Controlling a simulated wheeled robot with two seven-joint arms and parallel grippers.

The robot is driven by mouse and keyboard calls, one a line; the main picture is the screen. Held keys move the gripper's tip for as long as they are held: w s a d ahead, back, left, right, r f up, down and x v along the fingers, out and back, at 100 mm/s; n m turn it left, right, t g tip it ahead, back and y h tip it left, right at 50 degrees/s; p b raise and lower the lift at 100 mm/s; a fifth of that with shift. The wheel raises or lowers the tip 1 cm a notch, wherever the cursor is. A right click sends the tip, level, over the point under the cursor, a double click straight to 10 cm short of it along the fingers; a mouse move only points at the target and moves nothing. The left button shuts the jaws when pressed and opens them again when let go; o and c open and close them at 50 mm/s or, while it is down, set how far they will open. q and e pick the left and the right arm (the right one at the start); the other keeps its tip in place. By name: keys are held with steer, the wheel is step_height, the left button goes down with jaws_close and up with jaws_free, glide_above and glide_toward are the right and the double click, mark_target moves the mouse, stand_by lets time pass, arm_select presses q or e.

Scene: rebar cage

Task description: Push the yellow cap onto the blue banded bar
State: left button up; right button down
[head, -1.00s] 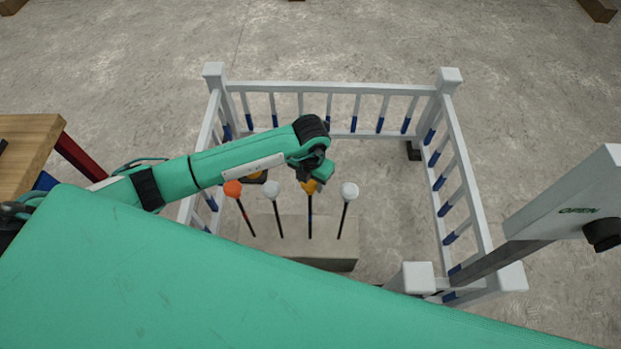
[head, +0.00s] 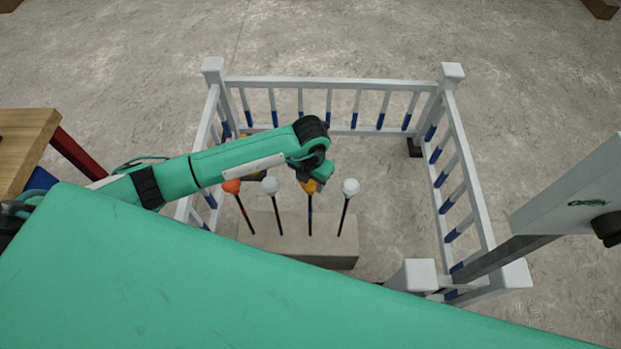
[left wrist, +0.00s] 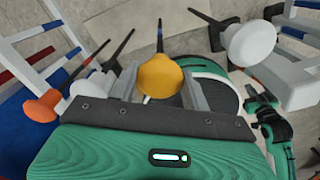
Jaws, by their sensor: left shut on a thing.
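The yellow cap (left wrist: 160,77) is a rounded dome between the fingers of my left gripper (left wrist: 160,92), which is shut on it. In the head view the yellow cap (head: 309,187) shows just below the left gripper (head: 316,176). The blue banded bar (head: 310,212) rises from a concrete block and lines up with the cap. Its dark shaft and blue band also show beyond the cap in the left wrist view (left wrist: 160,36). The cap hides the bar's top, so I cannot tell how far it is on. My right gripper is not identifiable.
An orange cap (head: 231,186) and two white caps (head: 270,185) (head: 350,187) top neighbouring bars on the concrete block (head: 300,248). White railings (head: 330,84) with blue-banded balusters enclose the area. A wooden table (head: 25,140) stands at left.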

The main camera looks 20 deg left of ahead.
arm_select(q)
steer(key=shift+f+b, duration=0.55)
steer(key=shift+f, duration=0.25)
steer(key=o, duration=1)
step_height(320, 180, up, 14)
steer(key=shift+f, duration=0.15)
